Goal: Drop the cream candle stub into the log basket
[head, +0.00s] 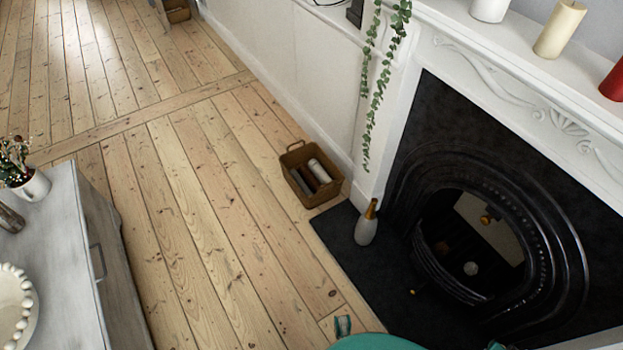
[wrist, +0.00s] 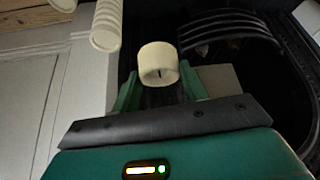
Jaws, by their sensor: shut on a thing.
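The cream candle stub (wrist: 158,60) is a short, pale cylinder with a dark wick mark, seen in the wrist view. My gripper (wrist: 159,82) is shut on it, with a green finger on each side. I cannot make out the stub in the head view. The log basket (head: 293,190) is a brown, open box with a handle, on the floorboards beside the fireplace in the head view. It holds dark logs and a pale cylindrical thing.
The fireplace (head: 400,200) stands right of the basket, with candles on its mantel. A grey bottle-shaped thing (head: 367,228) stands on the dark hearth. Trailing greenery (head: 374,95) hangs above the basket. A grey cabinet (head: 62,255) is at left. Floorboards between are clear.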

